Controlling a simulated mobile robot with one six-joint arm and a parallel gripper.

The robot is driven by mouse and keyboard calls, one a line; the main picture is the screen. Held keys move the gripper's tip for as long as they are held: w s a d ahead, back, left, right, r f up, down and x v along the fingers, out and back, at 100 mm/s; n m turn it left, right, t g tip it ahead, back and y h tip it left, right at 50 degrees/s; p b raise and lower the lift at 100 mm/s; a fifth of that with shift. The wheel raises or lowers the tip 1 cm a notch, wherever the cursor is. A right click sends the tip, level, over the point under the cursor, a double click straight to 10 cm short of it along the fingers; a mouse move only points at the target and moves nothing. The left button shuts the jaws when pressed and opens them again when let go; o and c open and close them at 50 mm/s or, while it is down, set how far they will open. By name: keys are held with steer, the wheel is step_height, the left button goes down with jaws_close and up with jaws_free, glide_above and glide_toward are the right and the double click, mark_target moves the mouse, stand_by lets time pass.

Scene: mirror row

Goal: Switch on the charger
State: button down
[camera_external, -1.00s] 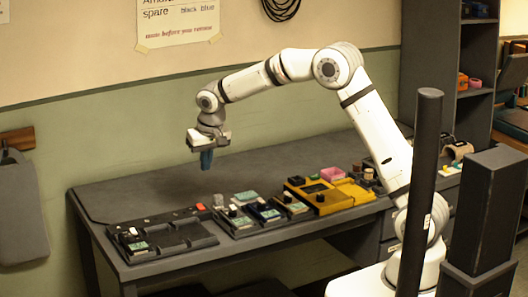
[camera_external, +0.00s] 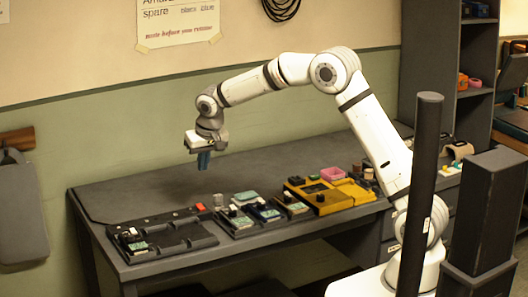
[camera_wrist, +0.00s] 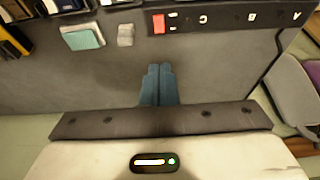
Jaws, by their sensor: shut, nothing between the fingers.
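A dark charger tray (camera_external: 165,238) with several bays lies at the front left of the desk. A small red switch (camera_external: 200,207) sits at its far right corner. In the wrist view the red switch (camera_wrist: 158,23) is at the top, on a dark strip (camera_wrist: 225,20) marked C, B and A, with small white marks beside the switch. Whether the switch is on or off I cannot tell. My gripper (camera_external: 204,166) is in the air above the desk, behind the charger, pointing down. Its blue fingers (camera_wrist: 160,70) are shut and empty, apart from the switch.
A pale block (camera_external: 219,200) and a teal-topped block (camera_external: 246,196) lie right of the switch. The desk (camera_external: 130,195) behind the charger is clear.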

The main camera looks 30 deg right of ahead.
mark_target(201, 206)
steer(key=x, duration=0.4)
steer(key=p+x, duration=0.1)
steer(key=x, duration=0.7)
steer(key=shift+s+f+p, duration=0.3)
steer(key=shift+s, duration=0.05)
